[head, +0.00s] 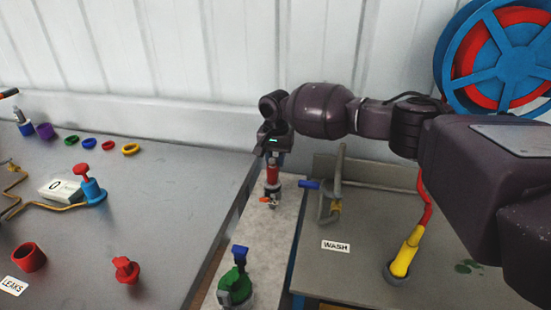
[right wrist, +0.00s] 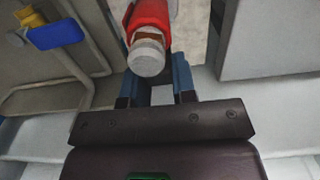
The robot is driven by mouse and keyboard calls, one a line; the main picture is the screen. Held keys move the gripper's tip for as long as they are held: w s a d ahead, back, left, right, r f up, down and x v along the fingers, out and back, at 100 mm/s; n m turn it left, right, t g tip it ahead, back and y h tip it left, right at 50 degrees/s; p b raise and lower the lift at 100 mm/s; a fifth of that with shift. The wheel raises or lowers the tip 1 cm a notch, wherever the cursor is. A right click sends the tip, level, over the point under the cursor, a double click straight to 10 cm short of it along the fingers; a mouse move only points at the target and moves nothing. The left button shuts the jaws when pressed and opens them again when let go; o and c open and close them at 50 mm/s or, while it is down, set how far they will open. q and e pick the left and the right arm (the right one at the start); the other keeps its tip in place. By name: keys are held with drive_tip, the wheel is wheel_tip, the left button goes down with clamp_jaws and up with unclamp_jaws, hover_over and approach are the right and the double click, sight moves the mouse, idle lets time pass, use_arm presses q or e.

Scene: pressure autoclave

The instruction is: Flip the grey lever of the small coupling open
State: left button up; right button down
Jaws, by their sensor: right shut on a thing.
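My right gripper (head: 274,155) points down at the far end of a pale narrow strip. It is shut on the grey end of an upright red cylinder (head: 272,175). In the right wrist view the red cylinder (right wrist: 150,18) and its grey round end (right wrist: 147,57) show at the fingers (right wrist: 155,85). Below the cylinder is a small fitting (head: 268,201) with an orange-red part, perhaps the small coupling. I cannot make out a grey lever on it. My left gripper is not in view.
A green fitting with a blue top (head: 236,282) stands nearer on the strip. To the right are a bent grey pipe with a blue handle (head: 310,184), a WASH label (head: 336,246) and a yellow nozzle (head: 404,255). The left table (head: 180,200) holds several coloured fittings.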

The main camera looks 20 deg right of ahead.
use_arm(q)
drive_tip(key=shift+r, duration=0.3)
use_arm(e)
drive_tip(key=shift+w+d, duration=0.1)
use_arm(q)
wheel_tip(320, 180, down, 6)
drive_tip(key=b, duration=0.7)
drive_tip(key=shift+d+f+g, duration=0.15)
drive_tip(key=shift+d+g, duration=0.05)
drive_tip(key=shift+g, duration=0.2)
use_arm(e)
drive_tip(key=w+d+g+y, duration=0.1)
drive_tip(key=w+f+g+y, duration=0.1)
drive_tip(key=g, duration=0.1)
drive_tip(key=w+d+f+g+y, duration=0.1)
drive_tip(key=g+y, duration=0.1)
drive_tip(key=shift+w+d, duration=0.25)
drive_tip(key=shift+d, duration=0.05)
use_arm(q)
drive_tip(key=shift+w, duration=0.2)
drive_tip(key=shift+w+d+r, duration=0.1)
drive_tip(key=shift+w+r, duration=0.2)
use_arm(e)
drive_tip(key=shift+g, duration=0.3)
